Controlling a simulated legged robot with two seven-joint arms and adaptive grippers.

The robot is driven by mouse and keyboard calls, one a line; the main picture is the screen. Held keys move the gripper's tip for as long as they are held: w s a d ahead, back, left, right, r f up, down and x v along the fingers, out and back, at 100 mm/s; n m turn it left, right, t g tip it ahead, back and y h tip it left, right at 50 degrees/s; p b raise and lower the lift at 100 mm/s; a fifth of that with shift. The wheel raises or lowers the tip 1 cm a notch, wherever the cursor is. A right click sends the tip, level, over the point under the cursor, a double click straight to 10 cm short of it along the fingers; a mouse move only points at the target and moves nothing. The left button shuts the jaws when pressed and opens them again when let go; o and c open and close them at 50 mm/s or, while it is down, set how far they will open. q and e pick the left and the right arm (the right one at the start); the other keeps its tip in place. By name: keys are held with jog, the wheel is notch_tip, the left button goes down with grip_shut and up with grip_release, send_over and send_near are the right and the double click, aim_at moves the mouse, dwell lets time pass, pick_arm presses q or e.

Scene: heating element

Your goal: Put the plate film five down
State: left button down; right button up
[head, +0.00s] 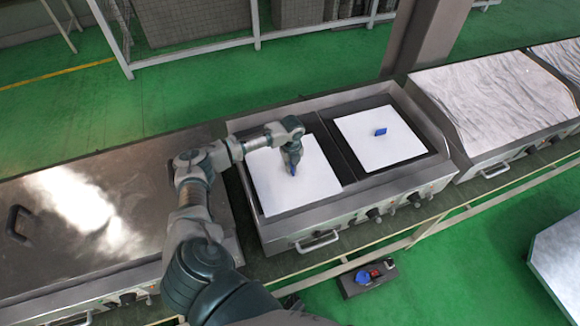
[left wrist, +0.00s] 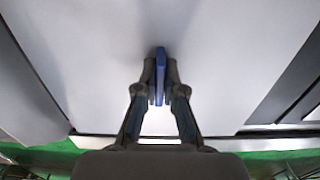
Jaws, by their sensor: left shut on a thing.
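A white plate film (head: 288,187) lies over the left plate of the open heating unit (head: 322,241). A blue tab stands up from its middle. My left gripper (head: 293,168) is over this film and shut on the blue tab. In the left wrist view the blue tab (left wrist: 160,66) is between both fingers, with the white sheet (left wrist: 95,70) filling the view beneath. The film looks flat in the tray, but I cannot tell whether it rests fully on the plate. My right gripper is not in view.
A second white sheet (head: 372,147) with a blue tab (head: 380,132) lies on the right plate. Steel units stand left (head: 75,215) and right (head: 495,95). A grey post (head: 425,40) rises behind. A box with a red and a blue part (head: 367,277) is on the green floor.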

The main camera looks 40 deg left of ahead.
pick_arm(q)
jog(key=shift+d, duration=0.2)
jog(key=shift+a+f, duration=0.2)
jog(key=shift+a, duration=0.05)
jog(key=c, duration=1.4)
grip_release()
jog(key=shift+a+f, duration=0.1)
jog(key=shift+a, duration=0.25)
jog(key=shift+c, duration=0.2)
jog(key=shift+o, duration=0.8)
jog(key=shift+a+f, duration=0.2)
jog(key=shift+a, duration=0.2)
jog(key=shift+d, duration=0.1)
jog(key=shift+d+r, duration=0.1)
jog(key=shift+d, duration=0.1)
jog(key=shift+d+r, duration=0.15)
jog(key=shift+d, duration=0.3)
jog(key=shift+r, duration=0.25)
jog(key=r, duration=0.2)
jog(key=a+r, duration=0.1)
jog(key=r, duration=0.1)
jog(key=shift+r, duration=0.1)
notch_tip(320, 180, up, 7)
jog(key=shift+r+p, duration=0.15)
jog(key=shift+p, duration=0.3)
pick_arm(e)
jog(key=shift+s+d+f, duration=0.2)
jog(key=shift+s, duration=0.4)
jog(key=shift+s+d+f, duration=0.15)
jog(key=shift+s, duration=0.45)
